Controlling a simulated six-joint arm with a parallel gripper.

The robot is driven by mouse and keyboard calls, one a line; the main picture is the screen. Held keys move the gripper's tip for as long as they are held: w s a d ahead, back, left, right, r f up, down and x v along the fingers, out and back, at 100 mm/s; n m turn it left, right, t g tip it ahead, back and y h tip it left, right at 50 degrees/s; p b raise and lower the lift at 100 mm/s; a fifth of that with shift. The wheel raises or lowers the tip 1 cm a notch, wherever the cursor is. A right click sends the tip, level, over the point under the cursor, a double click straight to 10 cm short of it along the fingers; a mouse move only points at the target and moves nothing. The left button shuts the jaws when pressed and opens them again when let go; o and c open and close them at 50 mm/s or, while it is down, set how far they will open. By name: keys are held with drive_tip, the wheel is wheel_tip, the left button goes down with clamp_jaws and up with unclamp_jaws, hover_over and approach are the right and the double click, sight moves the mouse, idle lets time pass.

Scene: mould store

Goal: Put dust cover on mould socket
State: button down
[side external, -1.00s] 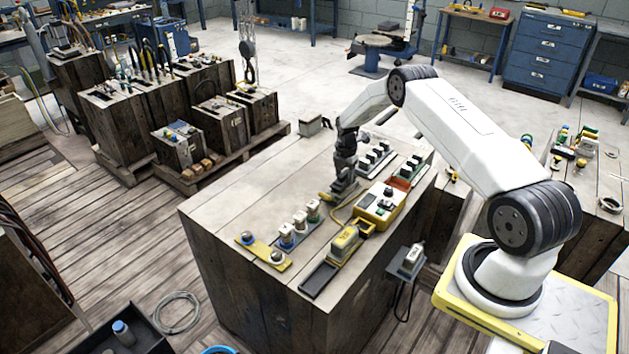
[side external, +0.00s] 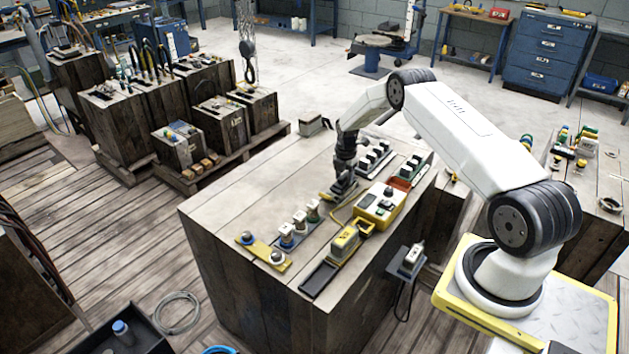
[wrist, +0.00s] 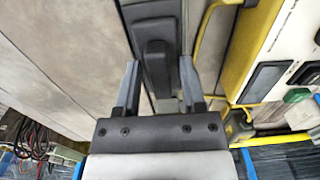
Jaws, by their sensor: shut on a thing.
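My gripper (side external: 342,190) is low over the worktop of the wooden block, near its middle. In the wrist view its two grey fingers (wrist: 158,88) stand on either side of a dark, elongated piece (wrist: 153,62) with a raised bar, which appears to be the dust cover. The gripper is shut on it. A yellow edge shows at the gripper's foot in the side view. The mould socket cannot be clearly told apart; the dark piece and my gripper hide what lies beneath.
A yellow control box (side external: 380,206) stands right of my gripper, with a yellow cable beside it. Capped white fittings (side external: 287,236) and a yellow plate (side external: 262,251) lie front left. A yellow connector (side external: 345,240) is near a black tray (side external: 319,279). The worktop's left side is clear.

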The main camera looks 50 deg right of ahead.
drive_tip(key=shift+f, duration=0.35)
idle(0.5)
unclamp_jaws()
idle(0.4)
drive_tip(key=shift+r, duration=0.2)
drive_tip(key=shift+r, duration=3.6)
